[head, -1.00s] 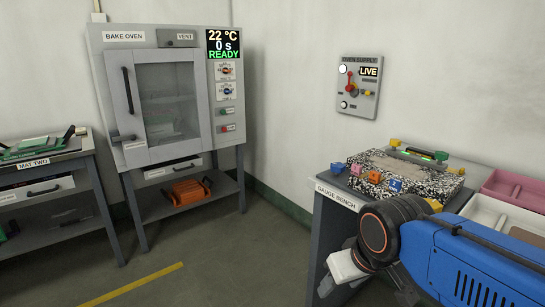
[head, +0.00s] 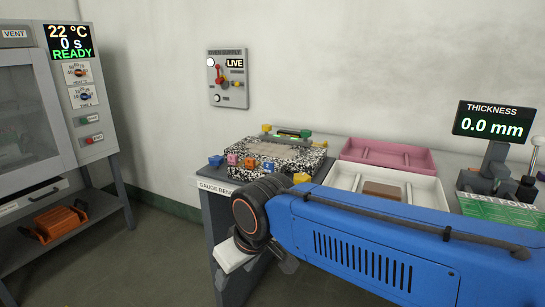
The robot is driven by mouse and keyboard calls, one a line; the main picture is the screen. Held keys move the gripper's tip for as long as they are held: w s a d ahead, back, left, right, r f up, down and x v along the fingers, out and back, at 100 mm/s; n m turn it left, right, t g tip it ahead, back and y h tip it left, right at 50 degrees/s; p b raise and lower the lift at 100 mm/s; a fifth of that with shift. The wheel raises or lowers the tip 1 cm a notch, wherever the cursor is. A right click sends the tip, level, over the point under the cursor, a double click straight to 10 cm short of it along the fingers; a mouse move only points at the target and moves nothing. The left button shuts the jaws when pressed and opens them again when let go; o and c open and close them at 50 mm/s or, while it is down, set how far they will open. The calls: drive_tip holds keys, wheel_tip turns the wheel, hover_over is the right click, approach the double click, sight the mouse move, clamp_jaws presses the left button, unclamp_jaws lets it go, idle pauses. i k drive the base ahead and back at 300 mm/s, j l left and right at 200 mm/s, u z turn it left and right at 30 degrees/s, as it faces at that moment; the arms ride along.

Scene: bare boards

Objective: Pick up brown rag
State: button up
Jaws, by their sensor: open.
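A flat brown piece that looks like the brown rag (head: 383,190) lies in the white tray (head: 432,190) on the bench, partly hidden behind my blue arm. Its texture is too small to make out. My gripper (head: 258,266) hangs low at the front left of the gauge bench, to the left of the tray and apart from it. It is open, and I see nothing between its fingers, though my wrist hides part of it.
A speckled block (head: 268,156) with coloured clamps stands on the bench's left. A pink tray (head: 388,154) lies behind the white one. A thickness gauge display (head: 494,121) and a green board (head: 500,211) are at right. The bake oven (head: 30,110) stands far left.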

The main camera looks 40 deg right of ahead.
sight(384, 191)
drive_tip(key=k+z, duration=0.3)
drive_tip(key=z, duration=0.15)
drive_tip(key=k+z, duration=0.45)
drive_tip(key=k+l+z, duration=0.1)
drive_tip(key=z, duration=0.35)
drive_tip(key=k, duration=0.1)
